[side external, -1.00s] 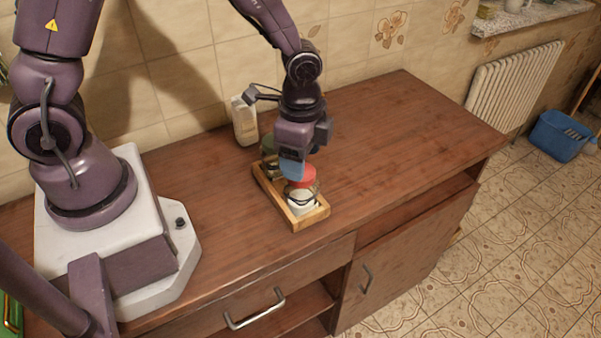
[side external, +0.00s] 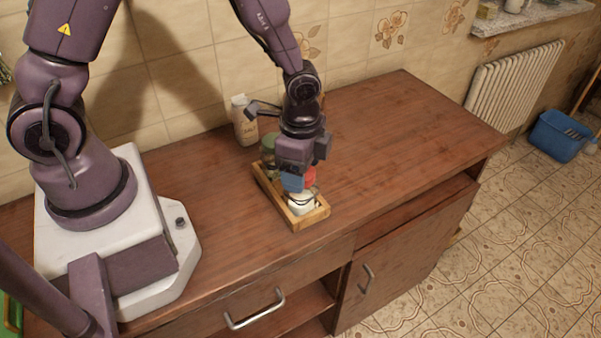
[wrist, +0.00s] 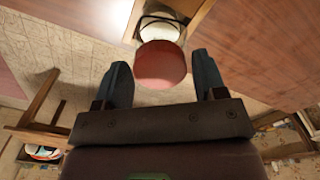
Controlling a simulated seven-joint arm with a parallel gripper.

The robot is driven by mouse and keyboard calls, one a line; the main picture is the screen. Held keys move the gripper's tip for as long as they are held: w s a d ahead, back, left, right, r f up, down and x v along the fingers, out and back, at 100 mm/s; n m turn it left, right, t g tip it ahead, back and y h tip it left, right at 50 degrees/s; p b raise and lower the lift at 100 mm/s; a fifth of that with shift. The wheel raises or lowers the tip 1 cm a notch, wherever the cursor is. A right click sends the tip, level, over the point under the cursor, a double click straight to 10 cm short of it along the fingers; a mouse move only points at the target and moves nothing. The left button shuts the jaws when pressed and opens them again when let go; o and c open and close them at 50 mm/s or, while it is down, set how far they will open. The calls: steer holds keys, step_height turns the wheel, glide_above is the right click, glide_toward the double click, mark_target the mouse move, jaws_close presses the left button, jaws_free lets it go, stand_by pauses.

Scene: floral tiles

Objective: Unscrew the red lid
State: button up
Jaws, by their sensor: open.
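The red lid (wrist: 161,64) shows in the wrist view just ahead of my gripper (wrist: 162,70), whose two blue fingers are apart, one on either side of the lid's near part. In the side view the red lid (side external: 310,177) is partly hidden behind my gripper (side external: 293,184). I cannot tell whether the fingers touch the lid. A white jar (side external: 301,203) with a wire clasp stands in front of the lid in a wooden tray (side external: 318,216). The red lid's own jar is hidden.
A dark green jar (side external: 268,145) stands at the tray's back end. A pale bottle (side external: 244,122) stands near the tiled wall. The wooden counter (side external: 400,140) is clear to the right of the tray.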

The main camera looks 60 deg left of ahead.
steer(key=c, duration=0.7)
steer(key=n, duration=0.5)
steer(key=n, duration=0.5)
steer(key=shift+r, duration=0.1)
steer(key=shift+n, duration=0.5)
steer(key=n, duration=0.4)
